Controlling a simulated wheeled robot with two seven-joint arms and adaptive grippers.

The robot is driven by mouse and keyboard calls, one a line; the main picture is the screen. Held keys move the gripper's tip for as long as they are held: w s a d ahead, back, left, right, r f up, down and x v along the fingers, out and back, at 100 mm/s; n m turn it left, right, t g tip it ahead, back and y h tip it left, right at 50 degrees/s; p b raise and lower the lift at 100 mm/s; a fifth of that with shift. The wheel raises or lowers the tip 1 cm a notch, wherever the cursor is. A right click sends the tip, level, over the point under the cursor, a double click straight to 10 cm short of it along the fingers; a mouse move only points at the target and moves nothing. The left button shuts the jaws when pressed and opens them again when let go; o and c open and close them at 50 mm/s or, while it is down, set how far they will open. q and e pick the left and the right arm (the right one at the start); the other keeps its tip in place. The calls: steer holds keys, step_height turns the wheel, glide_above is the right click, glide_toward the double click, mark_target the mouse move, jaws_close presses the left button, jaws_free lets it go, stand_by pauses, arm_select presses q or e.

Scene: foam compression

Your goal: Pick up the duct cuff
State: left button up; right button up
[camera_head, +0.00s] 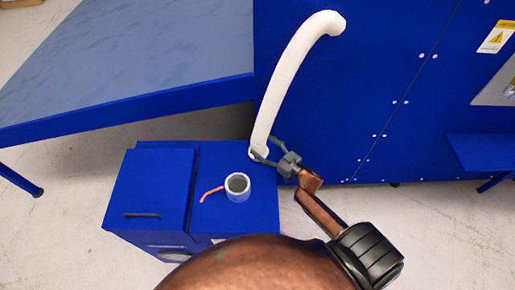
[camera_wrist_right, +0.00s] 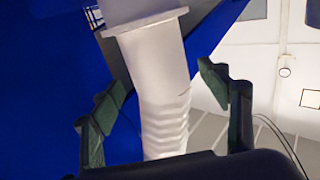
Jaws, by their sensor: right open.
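The duct cuff is the smooth white end of a white hose, with a wider rim, and shows large in the right wrist view (camera_wrist_right: 152,52). In the head view the cuff (camera_head: 258,151) is at the hose's lower end, partly covered by the fingers. My right gripper (camera_head: 266,149) is open at that end, with its fingers spread. In the right wrist view its fingertips (camera_wrist_right: 163,84) stand on either side of the cuff, and a gap shows at the right finger. I cannot tell if the left finger touches. My left gripper is out of view.
The hose (camera_head: 290,75) runs up the front of a tall blue machine (camera_head: 380,100). A low blue cabinet (camera_head: 255,215) carries a round grey port (camera_head: 238,187) with an orange lever (camera_head: 210,193). A blue table (camera_head: 120,110) stands at the left. Floor is clear at the lower right.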

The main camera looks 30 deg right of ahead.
steer(key=shift+x, duration=1.2)
steer(key=shift+w, duration=0.2)
steer(key=c, duration=1.3)
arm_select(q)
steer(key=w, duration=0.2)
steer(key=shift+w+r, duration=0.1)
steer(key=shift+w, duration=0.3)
arm_select(e)
steer(key=shift+r, duration=0.1)
steer(key=shift+c, duration=0.4)
steer(key=shift+r, duration=0.15)
